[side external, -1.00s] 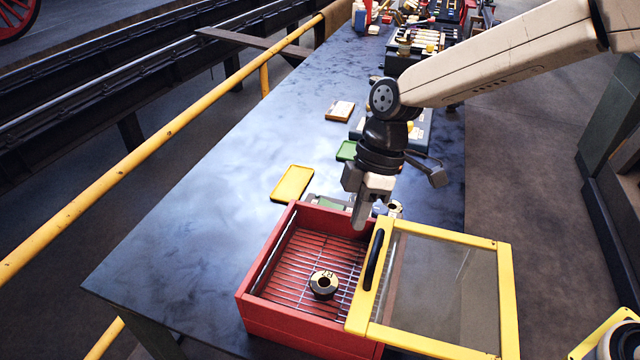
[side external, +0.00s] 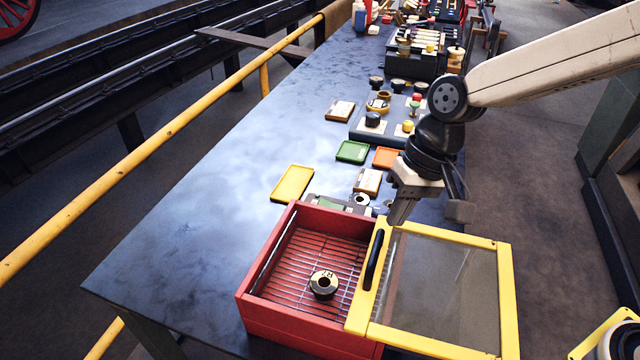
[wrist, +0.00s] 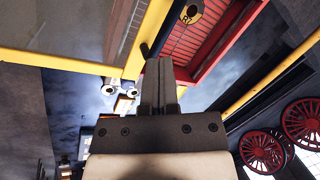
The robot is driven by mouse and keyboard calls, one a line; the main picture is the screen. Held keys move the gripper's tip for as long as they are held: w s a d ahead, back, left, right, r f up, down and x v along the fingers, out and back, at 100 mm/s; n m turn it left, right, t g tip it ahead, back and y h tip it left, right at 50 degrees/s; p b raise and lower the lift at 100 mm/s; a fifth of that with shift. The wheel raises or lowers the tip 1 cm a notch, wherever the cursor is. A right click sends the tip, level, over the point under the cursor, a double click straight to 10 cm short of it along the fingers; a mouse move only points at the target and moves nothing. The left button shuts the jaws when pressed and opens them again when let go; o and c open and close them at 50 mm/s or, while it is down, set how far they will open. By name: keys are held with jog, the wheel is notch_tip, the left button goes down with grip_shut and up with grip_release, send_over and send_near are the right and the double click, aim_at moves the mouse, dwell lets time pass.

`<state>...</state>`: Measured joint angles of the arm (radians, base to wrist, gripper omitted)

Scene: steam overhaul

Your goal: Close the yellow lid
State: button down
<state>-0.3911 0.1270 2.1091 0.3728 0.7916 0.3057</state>
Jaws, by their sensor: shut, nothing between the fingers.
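The yellow lid (side external: 508,300) is a yellow frame around a clear pane with a black handle (side external: 375,259) along its left side. It sits slid to the right, so the left part of the red box (side external: 262,318) is uncovered. Inside the box, a black and brass ring (side external: 323,285) lies on a wire rack. My gripper (side external: 396,218) is shut and empty, just behind the lid's back left corner, near the handle's far end. In the wrist view my gripper (wrist: 160,62) points toward the lid's yellow frame (wrist: 70,62) and the red box (wrist: 215,45).
Behind the box lie a yellow tray (side external: 292,184), a green tray (side external: 352,151) and an orange tray (side external: 386,157). Farther back stand several small knobs and a dark tool rack (side external: 415,65). The table's left side is clear. A yellow rail (side external: 160,137) runs along the left.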

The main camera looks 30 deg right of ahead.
aim_at(388, 266)
jog(key=s+d+m+t, duration=0.1)
jog(key=s+d+m, duration=0.2)
jog(key=m, duration=0.9)
jog(key=s+d+m+t, duration=0.1)
jog(key=s+d+m, duration=0.2)
jog(key=m, duration=1)
jog(key=shift+s+r+t, duration=0.25)
jog(key=shift+s+t, duration=0.15)
jog(key=shift+s, duration=0.1)
jog(key=shift+f, duration=0.2)
jog(key=shift+x, duration=4.8)
jog(key=shift+w+a, duration=1.35)
jog(key=shift+w, duration=0.1)
jog(key=shift+w+a, duration=0.1)
jog(key=w+a, duration=1.3)
